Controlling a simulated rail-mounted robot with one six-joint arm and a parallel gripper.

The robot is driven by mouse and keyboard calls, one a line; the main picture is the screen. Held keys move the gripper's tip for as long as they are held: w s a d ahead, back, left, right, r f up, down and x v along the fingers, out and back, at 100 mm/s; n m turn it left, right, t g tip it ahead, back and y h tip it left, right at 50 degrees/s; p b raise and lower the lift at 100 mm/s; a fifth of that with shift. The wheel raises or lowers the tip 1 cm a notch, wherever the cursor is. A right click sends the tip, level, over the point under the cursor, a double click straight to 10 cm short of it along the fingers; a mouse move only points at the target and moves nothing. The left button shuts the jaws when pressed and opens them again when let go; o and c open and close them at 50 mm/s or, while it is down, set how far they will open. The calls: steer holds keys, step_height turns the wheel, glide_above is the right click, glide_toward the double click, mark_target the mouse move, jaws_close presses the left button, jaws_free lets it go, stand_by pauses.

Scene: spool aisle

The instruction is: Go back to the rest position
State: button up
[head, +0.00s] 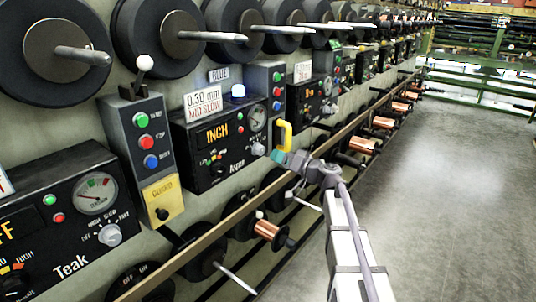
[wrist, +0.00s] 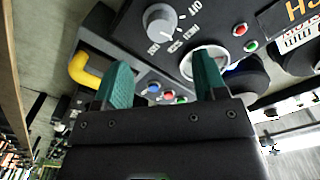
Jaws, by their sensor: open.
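My gripper (head: 279,156) is in front of the right part of the black "INCH" panel (head: 196,160) in the head view. It is close to that panel's grey selector knob (head: 258,149) and below a yellow handle (head: 284,135). In the wrist view, the two teal fingers of my gripper (wrist: 164,85) are spread apart with nothing between them. A grey selector knob (wrist: 160,20) lies beyond the fingertips, apart from them. My arm extends from the lower right of the head view.
A wooden rail (head: 236,217) runs along the machines, with copper spools (head: 266,229) below. Black spools with projecting spindles (head: 82,55) line the top. A blue lamp (head: 238,91) is lit above the panel. The aisle floor (head: 440,190) at right is clear.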

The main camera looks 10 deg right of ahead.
steer(key=shift+v, duration=1.2)
